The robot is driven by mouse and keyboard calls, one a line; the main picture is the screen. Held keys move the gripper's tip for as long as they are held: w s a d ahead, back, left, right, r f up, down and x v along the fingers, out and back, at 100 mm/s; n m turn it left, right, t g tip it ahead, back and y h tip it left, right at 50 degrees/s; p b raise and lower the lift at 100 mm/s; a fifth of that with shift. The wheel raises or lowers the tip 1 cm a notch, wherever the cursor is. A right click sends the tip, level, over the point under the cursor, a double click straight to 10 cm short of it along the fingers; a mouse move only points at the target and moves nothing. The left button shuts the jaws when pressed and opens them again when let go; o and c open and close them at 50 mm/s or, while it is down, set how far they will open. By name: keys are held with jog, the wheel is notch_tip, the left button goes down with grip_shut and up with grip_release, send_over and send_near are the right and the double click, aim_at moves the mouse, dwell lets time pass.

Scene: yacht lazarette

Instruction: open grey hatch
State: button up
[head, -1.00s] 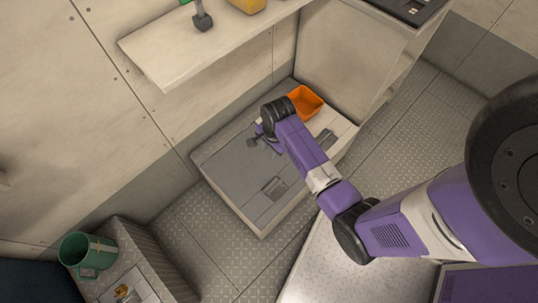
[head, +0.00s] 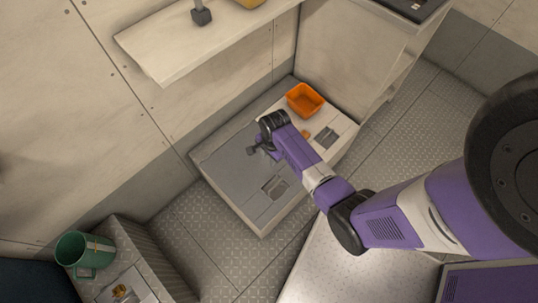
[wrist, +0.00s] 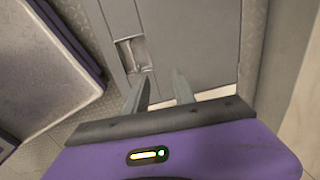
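The grey hatch (head: 235,165) is a flat panel on top of a low locker box against the wall in the head view, and it lies closed. A recessed handle (head: 273,187) sits near its front right edge. In the wrist view the hatch (wrist: 188,40) fills the upper middle, with the recessed handle (wrist: 132,55) left of centre. My gripper (head: 257,151) is above the hatch, behind the handle in the head view. In the wrist view my gripper (wrist: 160,92) has its two fingers apart with nothing between them. Any contact with the hatch cannot be told.
An orange bin (head: 304,101) stands on the back right of the box. A second recessed latch (head: 326,137) and a small orange object (head: 305,134) are on its lighter right section. A shelf (head: 190,45) overhangs behind. A green mug (head: 80,252) stands at lower left. Floor in front is clear.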

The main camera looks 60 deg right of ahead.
grip_shut()
dwell(1.2)
grip_release()
notch_tip(320, 180, up, 8)
jog(key=p, duration=0.1)
jog(key=shift+s+p, duration=0.35)
jog(key=shift+a+f, duration=0.1)
